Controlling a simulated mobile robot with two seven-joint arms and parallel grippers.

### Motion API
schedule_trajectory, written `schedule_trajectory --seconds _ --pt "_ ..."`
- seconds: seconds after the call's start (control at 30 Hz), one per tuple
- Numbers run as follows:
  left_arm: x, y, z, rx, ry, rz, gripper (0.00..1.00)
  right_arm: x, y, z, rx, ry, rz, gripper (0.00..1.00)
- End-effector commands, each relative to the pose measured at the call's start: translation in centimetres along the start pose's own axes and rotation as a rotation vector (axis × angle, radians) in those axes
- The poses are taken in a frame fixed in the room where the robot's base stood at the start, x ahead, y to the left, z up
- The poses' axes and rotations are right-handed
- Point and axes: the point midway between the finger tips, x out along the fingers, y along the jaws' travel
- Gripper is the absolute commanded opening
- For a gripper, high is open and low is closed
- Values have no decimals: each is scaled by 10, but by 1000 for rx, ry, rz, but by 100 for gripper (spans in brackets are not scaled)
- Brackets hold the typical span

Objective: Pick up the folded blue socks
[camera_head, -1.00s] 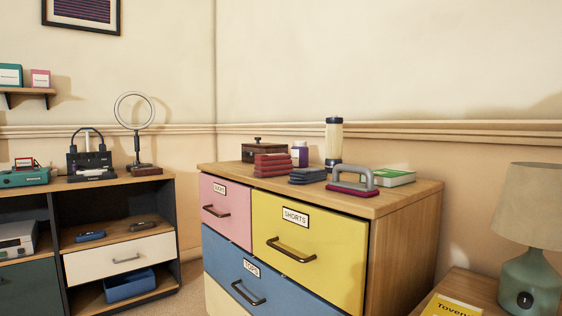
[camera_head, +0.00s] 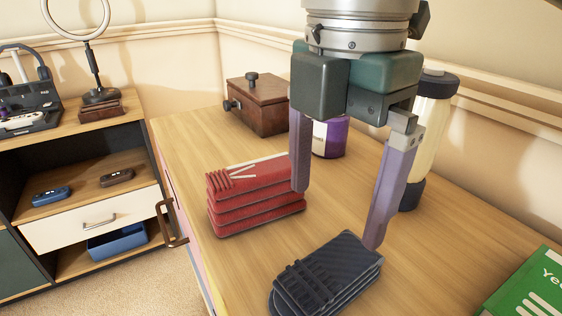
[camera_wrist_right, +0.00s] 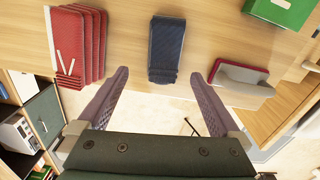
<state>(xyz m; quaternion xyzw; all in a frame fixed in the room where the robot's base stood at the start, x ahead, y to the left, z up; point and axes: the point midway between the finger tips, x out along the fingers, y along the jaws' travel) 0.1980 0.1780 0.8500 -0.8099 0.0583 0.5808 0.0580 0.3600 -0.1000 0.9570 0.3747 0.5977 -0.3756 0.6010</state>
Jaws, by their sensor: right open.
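The folded blue socks (camera_head: 328,274) are a dark blue ribbed stack on the wooden dresser top (camera_head: 440,265), at the bottom centre of the head view. They also show in the right wrist view (camera_wrist_right: 166,45), upper middle. My right gripper (camera_head: 337,219) hangs over the dresser with its purple fingers pointing down, open and empty. In the right wrist view the gripper (camera_wrist_right: 159,75) has its fingertips spread to either side of the socks' near end; no contact shows. My left gripper is in neither view.
A folded red stack (camera_head: 255,195) lies left of the socks. A wooden box (camera_head: 262,105), a purple jar (camera_head: 328,138) and a cream bottle (camera_head: 428,120) stand behind. A green book (camera_head: 530,290) lies at right; a grey-handled brush (camera_wrist_right: 242,80) shows in the wrist view.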

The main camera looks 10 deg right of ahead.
Motion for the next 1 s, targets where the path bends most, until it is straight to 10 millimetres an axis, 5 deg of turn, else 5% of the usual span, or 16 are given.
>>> schedule_trajectory --seconds 0.6,1.0 --pt "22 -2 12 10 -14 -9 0 88 -4 1 2 0 -1 100" --pt "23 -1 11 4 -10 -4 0 98 -4 1 0 -1 2 96"
